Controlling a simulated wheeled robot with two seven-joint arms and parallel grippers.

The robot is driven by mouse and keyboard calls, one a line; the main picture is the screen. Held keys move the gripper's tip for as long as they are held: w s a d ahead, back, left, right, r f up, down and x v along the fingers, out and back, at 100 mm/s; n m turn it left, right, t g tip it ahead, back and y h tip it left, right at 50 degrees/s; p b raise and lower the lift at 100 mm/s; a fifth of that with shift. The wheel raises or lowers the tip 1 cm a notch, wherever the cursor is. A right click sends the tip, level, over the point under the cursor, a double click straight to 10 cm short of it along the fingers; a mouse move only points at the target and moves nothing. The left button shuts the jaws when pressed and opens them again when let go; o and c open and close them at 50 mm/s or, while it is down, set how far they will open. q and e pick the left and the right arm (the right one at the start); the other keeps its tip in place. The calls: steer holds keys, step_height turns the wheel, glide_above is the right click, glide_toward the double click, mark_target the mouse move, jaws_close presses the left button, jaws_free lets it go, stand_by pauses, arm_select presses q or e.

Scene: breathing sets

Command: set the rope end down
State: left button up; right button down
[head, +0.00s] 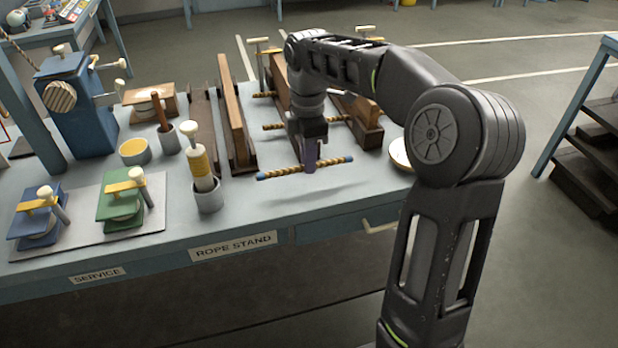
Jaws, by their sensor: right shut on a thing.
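The rope end (284,171) is a short twisted yellow-brown piece with blue tips, in front of the rope stand (237,129). My right gripper (309,165) comes down from above and is shut on the middle of this rope piece. The rope lies roughly level across the jaws, and a soft shadow shows on the table in front of it, so it looks slightly above the top. The fingers hide the part of the rope they hold. My left gripper is not in view.
More rope (277,126) lies between the wooden rails behind. A white dish (399,152) is partly hidden by my right arm. A cup with a yellow-handled tool (208,197), a yellow bowl (134,151) and green (120,206) and blue (40,219) devices stand left. The front strip of table is clear.

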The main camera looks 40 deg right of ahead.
mark_target(308, 185)
steer(key=shift+f, duration=0.35)
steer(key=shift+f, duration=1.9)
steer(key=shift+f, duration=0.15)
steer(key=c, duration=1.4)
jaws_free()
steer(key=shift+c, duration=0.2)
